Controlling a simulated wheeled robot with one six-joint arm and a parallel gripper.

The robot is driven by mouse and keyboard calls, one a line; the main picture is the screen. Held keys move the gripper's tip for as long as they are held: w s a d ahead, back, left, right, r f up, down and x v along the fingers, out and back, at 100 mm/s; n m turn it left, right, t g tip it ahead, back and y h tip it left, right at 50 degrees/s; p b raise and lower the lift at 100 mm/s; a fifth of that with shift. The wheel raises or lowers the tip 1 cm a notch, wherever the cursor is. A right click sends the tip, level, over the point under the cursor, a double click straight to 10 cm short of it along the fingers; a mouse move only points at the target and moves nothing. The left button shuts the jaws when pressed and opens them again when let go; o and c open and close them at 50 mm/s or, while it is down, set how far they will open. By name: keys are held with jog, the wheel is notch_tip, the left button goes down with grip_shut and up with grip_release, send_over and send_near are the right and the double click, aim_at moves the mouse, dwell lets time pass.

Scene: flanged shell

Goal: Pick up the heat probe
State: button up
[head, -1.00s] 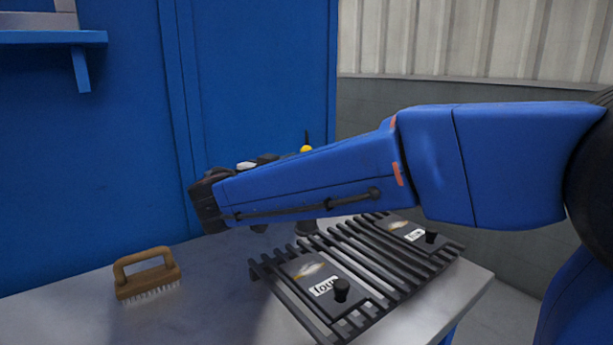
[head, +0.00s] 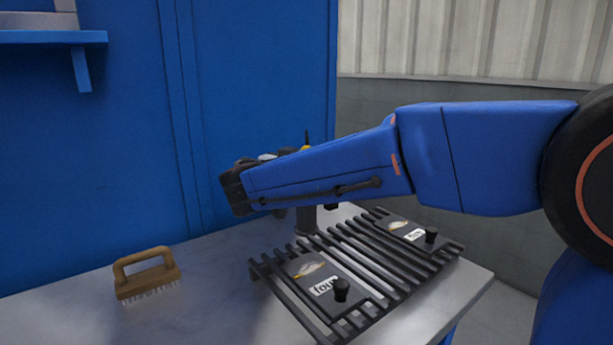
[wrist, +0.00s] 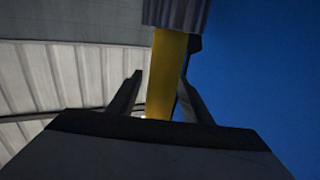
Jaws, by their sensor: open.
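The heat probe shows in the head view as a thin black tip with a yellow part (head: 306,147) just above my forearm; the rest of its upper part is hidden behind the arm. A dark upright cylinder (head: 305,222) shows below the arm, in line with it; whether it is a stand or part of the probe I cannot tell. In the wrist view, a yellow shaft (wrist: 165,75) with a grey ribbed end runs between the two fingers of my gripper (wrist: 160,88). The jaws are open around it, with no clear grip. The head view mostly hides the gripper behind the arm.
A black grill rack (head: 385,262) with two labelled knobbed plates lies on the metal table (head: 215,310) in front of the arm. A wooden brush (head: 147,275) sits at the left. Bare table lies between them. A blue panel stands behind.

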grip_shut()
jog(key=shift+r, duration=0.1)
